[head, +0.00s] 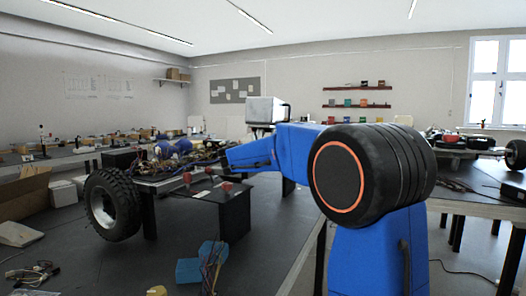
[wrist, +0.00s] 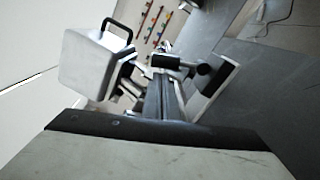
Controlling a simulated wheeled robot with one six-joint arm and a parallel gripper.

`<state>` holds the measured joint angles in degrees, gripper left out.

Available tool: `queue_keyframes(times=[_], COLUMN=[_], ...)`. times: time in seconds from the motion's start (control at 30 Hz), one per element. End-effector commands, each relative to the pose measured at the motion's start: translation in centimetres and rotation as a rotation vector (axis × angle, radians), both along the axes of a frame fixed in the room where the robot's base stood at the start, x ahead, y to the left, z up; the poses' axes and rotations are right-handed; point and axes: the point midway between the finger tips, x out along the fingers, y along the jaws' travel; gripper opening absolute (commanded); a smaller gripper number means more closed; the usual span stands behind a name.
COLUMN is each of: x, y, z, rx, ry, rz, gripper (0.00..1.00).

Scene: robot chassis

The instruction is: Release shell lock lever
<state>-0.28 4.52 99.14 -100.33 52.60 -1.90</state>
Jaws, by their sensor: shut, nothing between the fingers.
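A white box with a black loop handle (head: 265,110) shows just above my blue arm in the head view. It looks large at the upper left of the wrist view (wrist: 92,62). I cannot tell which part is the shell lock lever. A black bar with a rounded end (wrist: 185,65) lies near the middle of the wrist view and may be it. My gripper (wrist: 168,92) shows as dark narrow parts above the grey plate in the wrist view. It is shut and empty, near the black bar; contact cannot be told. In the head view my arm hides it.
A wired chassis (head: 180,165) with a big black tyre (head: 113,204) stands at the left. Blue blocks (head: 203,263) and loose cables lie in front of it. A bench (head: 475,182) with parts stands at the right. Dark floor or tabletop between is mostly clear.

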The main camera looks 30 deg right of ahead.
Motion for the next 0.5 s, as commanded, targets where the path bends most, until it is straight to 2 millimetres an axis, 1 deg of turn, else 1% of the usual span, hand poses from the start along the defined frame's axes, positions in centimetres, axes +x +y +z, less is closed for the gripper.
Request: queue_keyframes(times=[0.13, 0.5], x=[0.46, 0.51], y=[-0.61, -0.64], z=[-0.07, -0.05], rx=[0.0, 0.0], ry=[0.001, 0.0], rz=[0.0, 0.001], gripper=[0.0, 0.0])
